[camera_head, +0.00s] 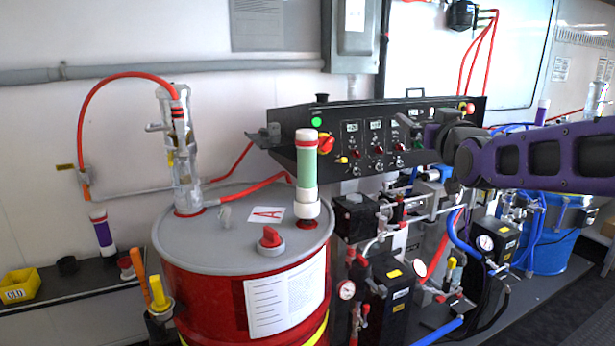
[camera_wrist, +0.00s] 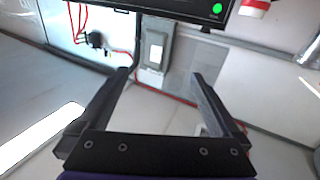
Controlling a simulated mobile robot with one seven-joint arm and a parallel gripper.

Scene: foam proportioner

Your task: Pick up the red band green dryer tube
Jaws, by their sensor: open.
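The dryer tube (camera_head: 306,170) is green with white ends and a red band near its top. It stands upright on the drum lid in the head view, left of my gripper (camera_head: 428,134) and apart from it. In the wrist view, only a white and red end (camera_wrist: 257,6), which appears to be the tube's, shows at the top right edge. My gripper (camera_wrist: 163,78) is open there, with its two dark fingers spread and nothing between them. In the head view my gripper is in front of the control panel, and its fingers are hard to make out.
The red drum (camera_head: 200,290) has a grey lid with a red knob (camera_head: 270,240) and a pump (camera_head: 182,150) with a red hose. The black control panel (camera_head: 350,130) is behind the tube. Purple-banded tubes (camera_head: 102,232) stand at left and far right. Pipes and gauges crowd the lower right.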

